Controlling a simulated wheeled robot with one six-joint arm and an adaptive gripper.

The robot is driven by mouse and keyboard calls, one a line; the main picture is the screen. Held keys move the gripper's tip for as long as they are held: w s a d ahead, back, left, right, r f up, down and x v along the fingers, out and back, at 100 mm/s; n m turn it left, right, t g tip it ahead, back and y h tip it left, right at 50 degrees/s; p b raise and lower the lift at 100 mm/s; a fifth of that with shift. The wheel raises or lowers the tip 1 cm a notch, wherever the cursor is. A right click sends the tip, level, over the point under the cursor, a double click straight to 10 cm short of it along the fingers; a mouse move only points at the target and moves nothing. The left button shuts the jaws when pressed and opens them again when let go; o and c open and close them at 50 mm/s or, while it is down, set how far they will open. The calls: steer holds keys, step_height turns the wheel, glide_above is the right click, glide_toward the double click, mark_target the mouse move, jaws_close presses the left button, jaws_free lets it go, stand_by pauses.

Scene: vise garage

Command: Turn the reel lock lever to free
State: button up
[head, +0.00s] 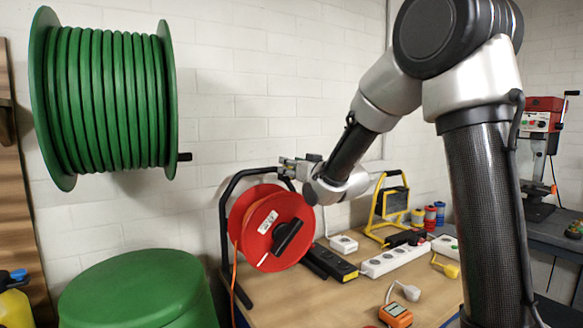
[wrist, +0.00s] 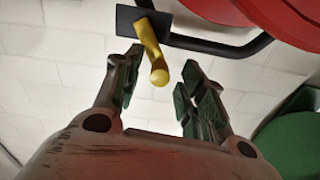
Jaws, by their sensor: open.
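The reel lock lever (wrist: 149,42) is a short yellow handle with a rounded knob, fixed to a black plate (wrist: 126,22) on the reel's black tube frame. In the wrist view its knob points down between my fingers. My gripper (wrist: 161,62) is open, with one finger on each side of the lever and a visible gap to both. In the head view my gripper (head: 288,168) is at the top right of the red cable reel (head: 258,215); the lever cannot be made out there. The reel also shows in the wrist view (wrist: 285,18).
The reel stands on a wooden bench (head: 300,298) with a white power strip (head: 395,258), a yellow work lamp (head: 390,205) and an orange meter (head: 396,315). A green hose reel (head: 105,100) hangs on the white wall, above a green drum (head: 140,285).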

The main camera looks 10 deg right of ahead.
steer(key=shift+w, duration=0.2)
steer(key=shift+c, duration=0.5)
jaws_close()
steer(key=shift+a+f+n, duration=0.1)
steer(key=shift+a+n, duration=0.05)
steer(key=shift+n, duration=0.15)
steer(key=shift+s+a+f+n, duration=0.1)
steer(key=shift+a+f+n, duration=0.25)
steer(key=shift+n, duration=0.85)
steer(key=shift+s+a+f+n, duration=0.15)
steer(key=shift+f+n, duration=0.3)
steer(key=shift+n, duration=0.75)
steer(key=shift+s+a+f+n, duration=0.1)
steer(key=shift+a+f+n, duration=0.3)
steer(key=shift+n, duration=0.8)
